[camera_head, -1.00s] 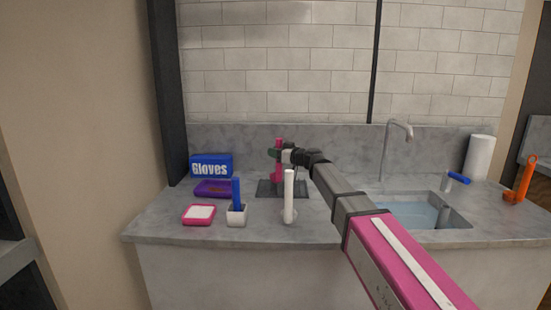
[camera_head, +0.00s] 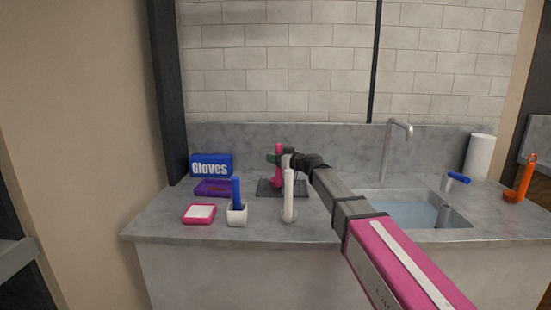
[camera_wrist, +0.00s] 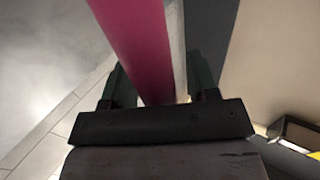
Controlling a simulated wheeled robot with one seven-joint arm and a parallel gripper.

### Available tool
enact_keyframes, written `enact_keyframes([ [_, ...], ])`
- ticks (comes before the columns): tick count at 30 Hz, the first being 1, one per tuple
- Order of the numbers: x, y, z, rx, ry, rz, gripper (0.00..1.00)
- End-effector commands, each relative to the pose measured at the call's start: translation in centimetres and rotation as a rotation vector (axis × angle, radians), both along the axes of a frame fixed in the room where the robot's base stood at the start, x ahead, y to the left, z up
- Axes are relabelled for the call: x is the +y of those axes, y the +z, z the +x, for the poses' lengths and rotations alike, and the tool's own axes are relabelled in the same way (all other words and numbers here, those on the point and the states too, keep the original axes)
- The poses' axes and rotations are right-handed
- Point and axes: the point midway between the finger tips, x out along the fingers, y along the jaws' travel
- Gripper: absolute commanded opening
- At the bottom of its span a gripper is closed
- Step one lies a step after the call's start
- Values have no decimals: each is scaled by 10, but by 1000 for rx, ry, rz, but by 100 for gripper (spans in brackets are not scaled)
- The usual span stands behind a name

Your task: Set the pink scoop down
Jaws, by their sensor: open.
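The pink scoop (camera_head: 278,179) stands upright at the dark mat (camera_head: 266,190) on the counter, partly hidden by my gripper and a white upright post; I cannot tell exactly how its base rests. My gripper (camera_head: 275,158) is at the scoop's upper part, with its fingers open around it. In the wrist view the scoop's pink shaft (camera_wrist: 140,45) runs between the two dark green fingers of my gripper (camera_wrist: 160,85), with a gap showing on the right side.
A white post (camera_head: 289,198) stands just in front. To the left are a blue item in a white holder (camera_head: 236,214), a pink-edged tray (camera_head: 199,214), a purple tray (camera_head: 213,188) and a gloves box (camera_head: 211,166). The sink (camera_head: 410,214) and faucet (camera_head: 386,150) lie right.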

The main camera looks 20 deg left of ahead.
Motion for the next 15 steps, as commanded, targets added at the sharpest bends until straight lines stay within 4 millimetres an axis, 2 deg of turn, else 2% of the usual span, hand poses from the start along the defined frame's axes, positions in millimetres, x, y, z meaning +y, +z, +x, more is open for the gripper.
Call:
enact_keyframes([
  [5, -22, 0, -8, 0, -1, 0, 54],
  [15, -86, 0, -27, 0, -2, 0, 54],
])
